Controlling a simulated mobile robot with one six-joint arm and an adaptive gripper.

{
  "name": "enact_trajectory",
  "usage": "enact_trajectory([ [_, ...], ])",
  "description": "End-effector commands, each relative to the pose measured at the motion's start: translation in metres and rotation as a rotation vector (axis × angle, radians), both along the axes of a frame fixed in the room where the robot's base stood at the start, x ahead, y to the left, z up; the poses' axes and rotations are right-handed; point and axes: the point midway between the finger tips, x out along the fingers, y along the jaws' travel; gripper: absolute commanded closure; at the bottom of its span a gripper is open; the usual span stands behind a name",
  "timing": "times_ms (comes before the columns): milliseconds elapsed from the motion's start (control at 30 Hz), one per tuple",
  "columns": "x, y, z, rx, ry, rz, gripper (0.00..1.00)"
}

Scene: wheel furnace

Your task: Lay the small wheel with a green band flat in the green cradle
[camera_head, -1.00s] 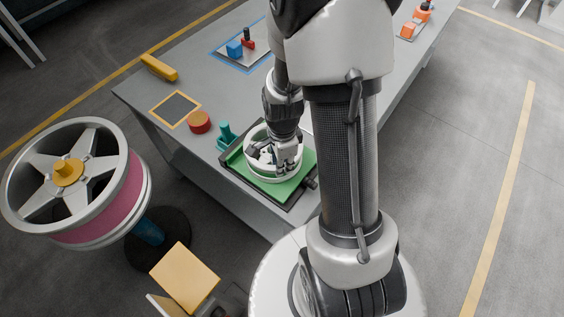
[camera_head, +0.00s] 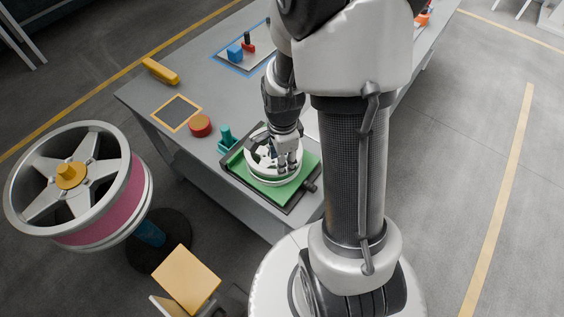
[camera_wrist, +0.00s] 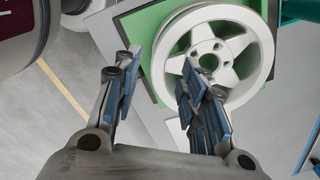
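The small wheel (camera_head: 262,168) is pale, with a spoked face turned up. It lies apparently flat on the green surface of the cradle (camera_head: 259,186), and it also shows in the wrist view (camera_wrist: 258,76). No green band can be made out on it. My gripper (camera_head: 284,166) points down at the wheel's near right part. In the wrist view my gripper (camera_wrist: 158,78) has its two fingers clearly apart. One finger overlaps the wheel's spokes and the other is outside its rim. Whether either finger touches the rim cannot be told.
A teal fixture (camera_head: 227,138) and a red round button (camera_head: 200,126) stand beside the cradle. A yellow-framed dark pad (camera_head: 177,112), a yellow bar (camera_head: 161,71) and a blue-framed tray (camera_head: 232,62) lie farther off. A large pink-banded wheel (camera_head: 118,205) stands on the left.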

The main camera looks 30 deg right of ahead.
Motion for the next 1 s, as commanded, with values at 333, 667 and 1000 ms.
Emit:
enact_trajectory([
  [333,-0.001,0.000,0.067,-0.001,-0.003,0.000,0.61],
  [667,-0.006,0.019,0.119,-0.030,-0.060,0.256,0.61],
  [1000,-0.057,0.074,0.221,-0.184,-0.202,1.095,0.61],
])
